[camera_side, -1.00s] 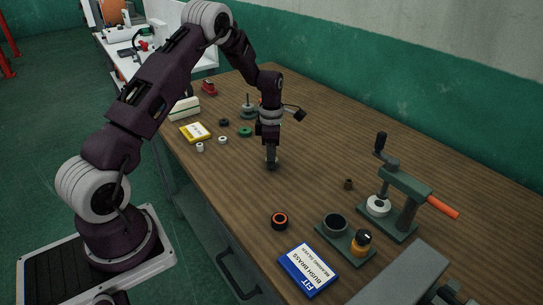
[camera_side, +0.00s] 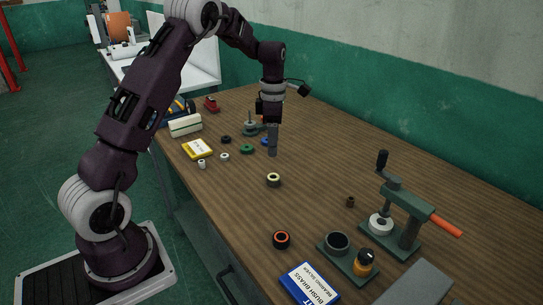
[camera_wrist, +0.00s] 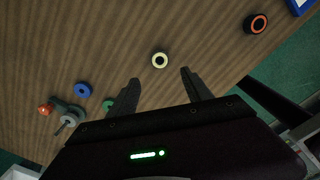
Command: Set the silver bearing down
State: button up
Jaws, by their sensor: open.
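The silver bearing (camera_side: 273,180) is a small pale ring with a dark rim around it. It lies flat on the wooden table, and it also shows in the wrist view (camera_wrist: 160,60), just beyond the fingertips. My gripper (camera_side: 272,154) is above the table, higher than the bearing and apart from it. In the wrist view the two dark fingers of my gripper (camera_wrist: 160,76) are spread with nothing between them.
An orange-and-black ring (camera_side: 281,239) lies nearer the front. A lever press (camera_side: 400,215) and a fixture plate (camera_side: 333,261) stand at right, beside a blue box (camera_side: 309,285). Green (camera_side: 247,149) and blue (camera_side: 266,141) rings lie behind. Table around the bearing is clear.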

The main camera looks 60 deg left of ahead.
jog(key=s+d+r+m+t, duration=0.1)
jog(key=s+d+r+m, duration=0.4)
jog(key=d+r+m, duration=0.15)
jog(key=s+d+r+m+t, duration=0.2)
jog(key=s+d+r+m, duration=0.3)
jog(key=r, duration=0.3)
jog(key=s+d+m+t, duration=0.1)
jog(key=s+d+m, duration=0.3)
jog(key=s+m, duration=0.4)
jog(key=s+d+m+t, duration=0.1)
jog(key=s+d+m, duration=0.3)
jog(key=s+m, duration=0.4)
jog(key=s, duration=0.3)
jog(key=shift+s+r+m+t, duration=0.15)
jog(key=shift+r+m+t, duration=0.1)
jog(key=shift+m+t, duration=0.1)
